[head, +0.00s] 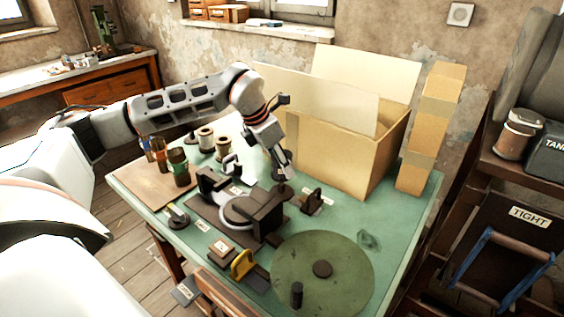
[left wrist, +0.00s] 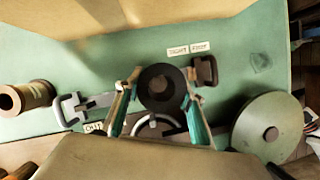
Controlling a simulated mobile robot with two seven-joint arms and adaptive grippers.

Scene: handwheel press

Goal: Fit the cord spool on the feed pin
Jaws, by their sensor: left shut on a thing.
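My left gripper (head: 281,168) reaches down over the back of the dark handwheel press (head: 262,216). In the left wrist view its two fingers (left wrist: 158,104) are shut on a dark round spool (left wrist: 160,72), which shows end-on with a hole in its middle. In the head view the spool (head: 283,157) is small and partly covered by the gripper. A short dark upright part (head: 284,190) shows just below it. I cannot tell whether this is the feed pin, or whether the spool touches it. My right gripper is not in view.
Two pale spools (head: 206,139) and several cups (head: 178,168) stand at the left of the green table (head: 405,222). A cardboard box (head: 335,157) stands close behind the gripper. A dark bracket (head: 312,201) is just right. A round green disc (head: 345,268) lies in front.

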